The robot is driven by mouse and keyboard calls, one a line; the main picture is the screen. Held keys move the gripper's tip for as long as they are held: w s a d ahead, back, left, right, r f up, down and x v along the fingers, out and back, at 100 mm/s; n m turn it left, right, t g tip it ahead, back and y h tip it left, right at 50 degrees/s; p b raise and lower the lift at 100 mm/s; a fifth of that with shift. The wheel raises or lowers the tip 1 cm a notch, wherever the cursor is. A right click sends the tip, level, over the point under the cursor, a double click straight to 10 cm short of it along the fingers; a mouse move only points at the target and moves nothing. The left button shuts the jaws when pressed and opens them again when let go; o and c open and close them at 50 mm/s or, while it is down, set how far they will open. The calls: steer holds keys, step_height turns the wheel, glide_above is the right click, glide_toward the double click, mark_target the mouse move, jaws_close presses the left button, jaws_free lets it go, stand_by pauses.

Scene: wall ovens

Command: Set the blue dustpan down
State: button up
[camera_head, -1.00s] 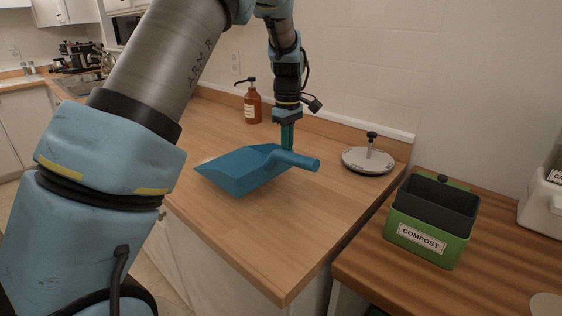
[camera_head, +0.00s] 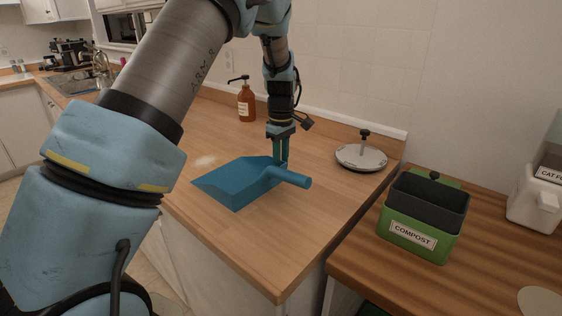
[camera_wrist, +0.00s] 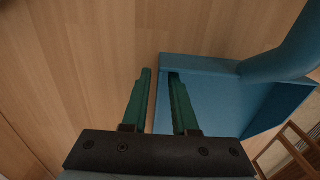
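The blue dustpan (camera_head: 236,183) rests on the wooden counter (camera_head: 262,245), its handle (camera_head: 290,177) pointing right toward the corner. My gripper (camera_head: 281,163) points down at the dustpan's back wall, beside the handle. In the wrist view, my gripper's two green fingers (camera_wrist: 160,73) stand apart on either side of a wall of the dustpan (camera_wrist: 205,98). Wood shows between the left finger and that wall, so the gripper is open and not clamped on it. The dustpan's underside is hidden.
A brown soap bottle (camera_head: 246,103) stands behind, near the wall. A round grey lid with a knob (camera_head: 361,157) lies at the counter's right. A green compost bin (camera_head: 424,220) and a white container (camera_head: 537,200) stand on the lower right surface. The front counter is clear.

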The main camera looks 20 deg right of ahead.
steer(key=shift+o, duration=0.3)
steer(key=shift+r, duration=0.4)
step_height(320, 180, up, 12)
steer(key=b, duration=0.2)
steer(key=s+a+f+m, duration=0.1)
steer(key=a+f, duration=0.1)
steer(key=a, duration=0.8)
steer(key=a+f+m, duration=0.1)
steer(key=a+f, duration=0.1)
steer(key=a, duration=0.7)
steer(key=s+a+f+m, duration=0.2)
steer(key=s+a, duration=0.4)
steer(key=a, duration=0.1)
steer(key=s+a+f+m+t, duration=0.1)
steer(key=s+a+f+m, duration=0.1)
steer(key=s+a, duration=0.4)
steer(key=shift+s+a+f+m+t, duration=0.3)
steer(key=shift+s+a+f, duration=0.15)
steer(key=shift+a, duration=0.5)
